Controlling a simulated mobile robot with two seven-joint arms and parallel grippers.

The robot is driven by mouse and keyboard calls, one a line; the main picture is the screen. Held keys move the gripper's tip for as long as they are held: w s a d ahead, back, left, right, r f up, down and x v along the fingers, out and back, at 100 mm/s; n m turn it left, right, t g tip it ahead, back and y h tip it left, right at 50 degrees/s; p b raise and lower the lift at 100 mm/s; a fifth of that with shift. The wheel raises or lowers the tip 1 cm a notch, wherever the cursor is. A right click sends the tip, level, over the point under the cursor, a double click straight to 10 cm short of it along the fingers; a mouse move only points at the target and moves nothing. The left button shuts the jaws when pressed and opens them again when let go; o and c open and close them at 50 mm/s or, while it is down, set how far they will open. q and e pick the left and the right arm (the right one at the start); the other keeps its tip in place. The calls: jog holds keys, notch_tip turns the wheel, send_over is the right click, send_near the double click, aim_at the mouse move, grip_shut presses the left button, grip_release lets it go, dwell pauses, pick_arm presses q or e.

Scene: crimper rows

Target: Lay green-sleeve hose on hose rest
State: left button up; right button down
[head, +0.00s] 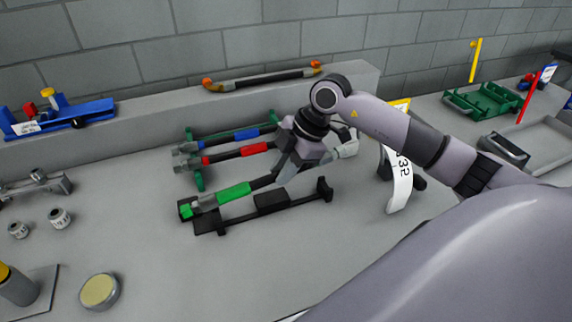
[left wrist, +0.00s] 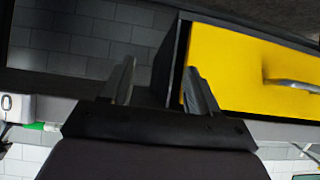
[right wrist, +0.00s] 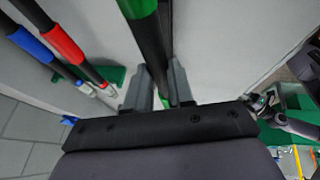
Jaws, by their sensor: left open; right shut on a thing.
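The green-sleeve hose (head: 233,192) is black with a green sleeve and a grey fitting at its left end. My right gripper (head: 279,176) is shut on its black part, right of the sleeve. The right wrist view shows the hose (right wrist: 150,42) between the fingers (right wrist: 160,82). A long black stand with upright ends, apparently the hose rest (head: 302,201), is just below the hose in the head view; I cannot tell whether they touch. My left gripper (left wrist: 160,85) is open and empty in the left wrist view, and out of the head view.
A green rack (head: 197,179) behind holds a red-sleeve hose (head: 240,152) and a blue-sleeve hose (head: 232,137). An orange-ended bar (head: 262,79) lies on the ledge. A white curved label (head: 399,180) stands right. A yellow drawer (left wrist: 240,70) is near my left gripper.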

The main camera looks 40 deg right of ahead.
jog(key=shift+d+r+m, duration=0.15)
jog(key=shift+d+m, duration=0.25)
jog(key=shift+m, duration=0.1)
jog(key=shift+w, duration=0.1)
jog(key=shift+d+r+p, duration=0.1)
jog(key=shift+r+p, duration=0.15)
jog(key=shift+p, duration=0.5)
jog(key=shift+w+d+r+g+y+p, duration=0.1)
jog(key=shift+g+y+p, duration=0.3)
jog(key=shift+p, duration=0.4)
jog(key=shift+f+b, duration=0.55)
jog(key=shift+f, duration=0.3)
jog(key=shift+f+b, duration=0.35)
jog(key=shift+f, duration=0.4)
jog(key=shift+f+b, duration=0.7)
jog(key=shift+f, duration=1.2)
jog(key=shift+p, duration=0.35)
